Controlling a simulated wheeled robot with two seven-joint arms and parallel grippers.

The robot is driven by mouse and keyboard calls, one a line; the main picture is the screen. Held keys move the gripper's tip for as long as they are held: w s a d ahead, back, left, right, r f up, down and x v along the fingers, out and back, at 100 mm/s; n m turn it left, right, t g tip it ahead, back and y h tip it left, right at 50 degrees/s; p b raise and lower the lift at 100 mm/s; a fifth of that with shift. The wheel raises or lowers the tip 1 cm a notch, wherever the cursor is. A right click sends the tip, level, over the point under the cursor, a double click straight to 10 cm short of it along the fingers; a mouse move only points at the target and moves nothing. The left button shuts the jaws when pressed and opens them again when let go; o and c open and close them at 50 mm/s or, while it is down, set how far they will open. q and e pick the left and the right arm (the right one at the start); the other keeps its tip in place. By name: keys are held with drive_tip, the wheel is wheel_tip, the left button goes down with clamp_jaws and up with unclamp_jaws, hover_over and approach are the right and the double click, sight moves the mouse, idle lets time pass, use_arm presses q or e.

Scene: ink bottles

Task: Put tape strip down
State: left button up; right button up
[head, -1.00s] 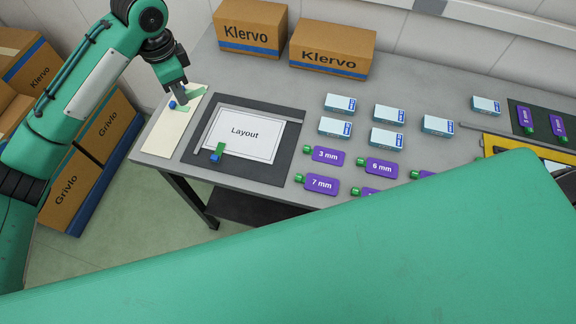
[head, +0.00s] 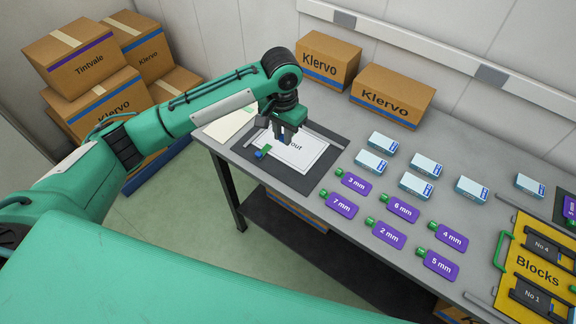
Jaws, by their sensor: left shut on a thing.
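My left gripper (head: 281,140) is over the white Layout sheet (head: 313,160), hiding part of its word. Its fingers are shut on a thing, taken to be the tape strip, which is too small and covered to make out. I cannot tell whether it touches the sheet. A small green strip with a blue end (head: 261,154) lies across the sheet's left edge, partly on the dark mat (head: 300,182), just left of the fingers. A cream board (head: 222,130) lies beyond the mat at the left, partly behind my arm. My right gripper is not in view.
Purple size tags (head: 341,205) and small white-blue boxes (head: 381,144) cover the grey table (head: 300,110) to the right. Klervo cartons (head: 391,95) stand at the back. A yellow Blocks tray (head: 530,255) is at the far right.

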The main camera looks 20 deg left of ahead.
use_arm(q)
drive_tip(key=p, duration=0.2)
hover_over(283, 173)
wheel_tip(283, 173, down, 9)
drive_tip(key=shift+s+d+f, duration=0.1)
drive_tip(key=shift+d, duration=0.05)
drive_tip(key=shift+f, duration=2.5)
drive_tip(key=o, duration=0.7)
drive_tip(key=shift+f, duration=0.1)
